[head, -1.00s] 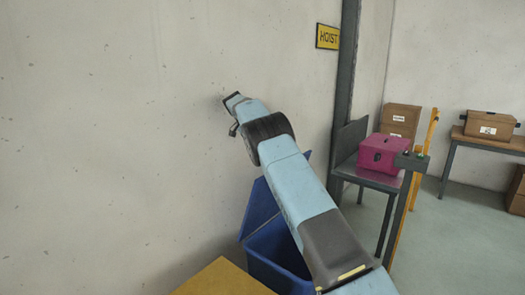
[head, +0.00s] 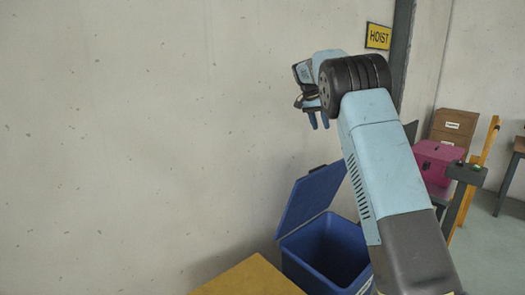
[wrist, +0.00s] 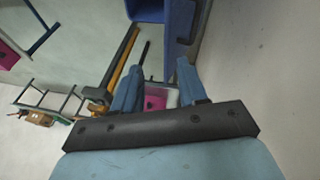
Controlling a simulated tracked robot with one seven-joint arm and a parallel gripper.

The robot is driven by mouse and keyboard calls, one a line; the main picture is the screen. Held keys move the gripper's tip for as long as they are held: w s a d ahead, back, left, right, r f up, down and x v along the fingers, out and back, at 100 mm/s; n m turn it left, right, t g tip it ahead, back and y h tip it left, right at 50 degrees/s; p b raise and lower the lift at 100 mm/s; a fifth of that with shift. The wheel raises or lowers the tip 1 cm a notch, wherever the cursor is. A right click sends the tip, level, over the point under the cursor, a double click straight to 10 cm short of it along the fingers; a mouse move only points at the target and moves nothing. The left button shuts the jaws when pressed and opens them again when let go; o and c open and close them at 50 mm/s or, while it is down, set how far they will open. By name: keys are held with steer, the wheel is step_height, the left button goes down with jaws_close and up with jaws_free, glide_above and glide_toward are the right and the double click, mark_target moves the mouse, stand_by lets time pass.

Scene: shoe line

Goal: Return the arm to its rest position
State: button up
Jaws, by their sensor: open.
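My gripper (head: 318,121) is at the end of my raised light-blue arm in the head view, in front of the bare wall and above the open blue bin. Its two blue fingers point down. In the wrist view my gripper (wrist: 157,88) shows its two fingers apart, with nothing held between them. The floor and a pink thing show beyond the fingers, well away from them.
An open blue bin (head: 298,236) with its lid tilted up stands below my arm. A yellow surface (head: 250,278) is at the bottom. A pink box (head: 432,160), cartons (head: 453,126) and a dark post (head: 403,60) with a HOIST sign (head: 378,37) are at right.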

steer(key=s+d+r+n+t+y, duration=0.1)
steer(key=s+r, duration=0.2)
steer(key=s, duration=0.7)
steer(key=s+d+r+n+t+y, duration=0.15)
steer(key=s+r, duration=0.25)
steer(key=s, duration=0.5)
steer(key=s+d+r+n+y, duration=0.1)
steer(key=s+r, duration=0.2)
steer(key=s, duration=0.7)
steer(key=s+a+f+n, duration=0.1)
steer(key=s+f, duration=0.2)
steer(key=s, duration=0.6)
steer(key=s+a+f+n+t, duration=0.1)
steer(key=s+f, duration=0.3)
steer(key=s, duration=0.5)
steer(key=s+a+f+n+t, duration=0.1)
steer(key=s+f+n, duration=0.1)
steer(key=s, duration=0.7)
steer(key=shift+f+y, duration=0.35)
steer(key=shift+f, duration=0.5)
